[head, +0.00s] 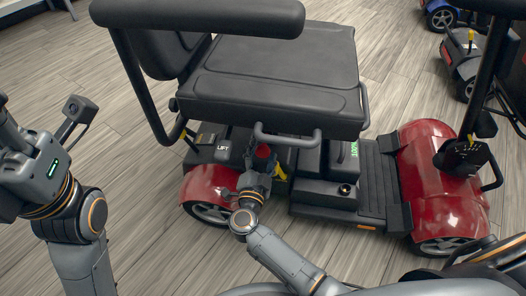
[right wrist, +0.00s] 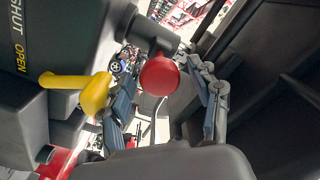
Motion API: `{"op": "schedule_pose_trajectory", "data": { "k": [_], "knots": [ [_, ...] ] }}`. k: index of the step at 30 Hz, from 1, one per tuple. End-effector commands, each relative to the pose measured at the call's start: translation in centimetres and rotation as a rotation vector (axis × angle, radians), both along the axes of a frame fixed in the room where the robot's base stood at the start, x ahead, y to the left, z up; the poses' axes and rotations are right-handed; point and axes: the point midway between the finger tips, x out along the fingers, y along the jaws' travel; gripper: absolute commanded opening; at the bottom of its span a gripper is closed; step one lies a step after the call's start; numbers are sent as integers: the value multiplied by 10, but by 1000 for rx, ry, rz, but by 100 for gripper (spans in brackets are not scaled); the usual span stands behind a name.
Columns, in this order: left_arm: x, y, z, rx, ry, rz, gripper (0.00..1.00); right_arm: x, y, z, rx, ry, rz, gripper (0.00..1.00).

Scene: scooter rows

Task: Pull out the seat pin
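The seat pin shows as a round red knob (head: 263,151) below the front edge of the scooter's black seat (head: 275,75). My right gripper (head: 260,166) is below the seat at the knob. In the right wrist view its two fingers are apart, one on each side of the knob, with a gap visible on the right. Contact on the left is unclear. My left wrist (head: 40,165) is raised at the left; its fingers are mostly cut off by the picture edge.
A yellow lever (right wrist: 92,92) is close to the left finger, beside a panel marked "SHUT" and "OPEN". A black armrest (head: 200,14) and seat frame are above my right gripper. The red front cover (head: 440,180) is at the right. Open floor (head: 90,130) lies to the left.

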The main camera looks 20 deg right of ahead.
Motion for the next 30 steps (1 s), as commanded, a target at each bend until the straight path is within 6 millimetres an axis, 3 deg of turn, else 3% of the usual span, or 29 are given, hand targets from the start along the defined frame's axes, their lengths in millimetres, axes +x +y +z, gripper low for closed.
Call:
{"op": "schedule_pose_trajectory", "data": {
  "k": [10, 24, 30],
  "knots": [
    [0, 0, 0, 0, -3, 0, 40, -7, 4, 0, 0, 0, 0, 63],
    [0, 0, 0, 0, -1, 0, 40, -88, 46, 0, 2, 1, -1, 63],
    [0, 0, 0, 0, -1, 0, 40, -104, 55, 0, 0, 1, -1, 63]
  ]
}}
